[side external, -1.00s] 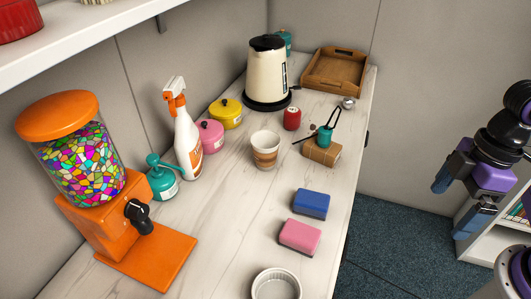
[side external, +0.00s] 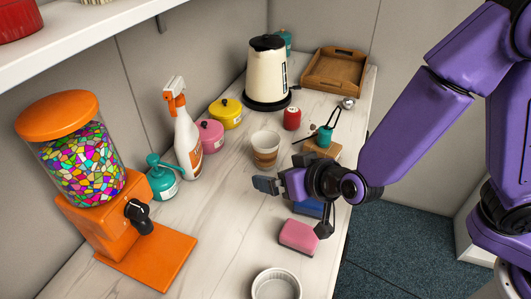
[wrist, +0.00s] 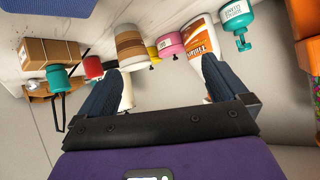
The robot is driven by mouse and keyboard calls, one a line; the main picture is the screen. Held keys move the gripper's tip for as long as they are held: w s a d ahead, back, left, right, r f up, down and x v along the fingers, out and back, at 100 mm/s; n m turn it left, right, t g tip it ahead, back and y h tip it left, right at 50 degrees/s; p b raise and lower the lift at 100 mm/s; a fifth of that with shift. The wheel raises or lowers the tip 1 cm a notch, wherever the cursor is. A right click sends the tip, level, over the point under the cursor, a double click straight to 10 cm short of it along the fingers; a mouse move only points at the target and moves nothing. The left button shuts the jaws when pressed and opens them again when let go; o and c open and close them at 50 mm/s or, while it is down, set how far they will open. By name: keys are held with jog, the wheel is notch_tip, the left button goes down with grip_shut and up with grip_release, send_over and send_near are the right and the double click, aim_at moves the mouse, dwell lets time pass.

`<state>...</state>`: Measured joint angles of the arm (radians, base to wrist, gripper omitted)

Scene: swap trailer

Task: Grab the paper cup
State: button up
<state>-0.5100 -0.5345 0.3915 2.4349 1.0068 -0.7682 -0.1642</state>
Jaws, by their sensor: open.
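The paper cup (side external: 265,152), white with a brown band, stands upright on the marble-patterned counter (side external: 222,215) in the side view. It also shows in the wrist view (wrist: 130,45), left of centre and beyond the fingers, appearing inverted. My gripper (side external: 267,185) is over the counter, on the near side of the cup, with its fingers pointing left. In the wrist view my gripper (wrist: 160,77) has its fingers spread with nothing held between them. The cup is nearer the left finger there. I cannot tell the exact gap to the cup.
A spray bottle (side external: 187,140), pink pot (side external: 209,137) and yellow pot (side external: 226,115) stand left of the cup. The kettle (side external: 267,75) and red can (side external: 292,119) are behind. Blue (side external: 306,208) and pink (side external: 299,236) sponges lie near my wrist. The candy dispenser (side external: 85,185) stands at left.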

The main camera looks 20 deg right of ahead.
aim_at(273, 148)
jog(key=w+d+f+t+h, duration=0.1)
jog(key=w, duration=0.3)
jog(key=w+d+f+m+t+h, duration=0.1)
jog(key=w, duration=0.2)
jog(key=w+d+f+m+h, duration=0.1)
jog(key=w+f, duration=0.1)
jog(key=w, duration=0.2)
jog(key=shift+w+d+t+h, duration=0.3)
jog(key=shift+w+t+h, duration=0.05)
jog(key=shift+t+h, duration=0.05)
jog(key=shift+a+x, duration=0.15)
jog(key=shift+x, duration=1.2)
jog(key=shift+a+x, duration=0.15)
jog(key=shift+x, duration=1.25)
jog(key=shift+r, duration=0.15)
jog(key=shift+c, duration=0.3)
jog(key=c, duration=0.8)
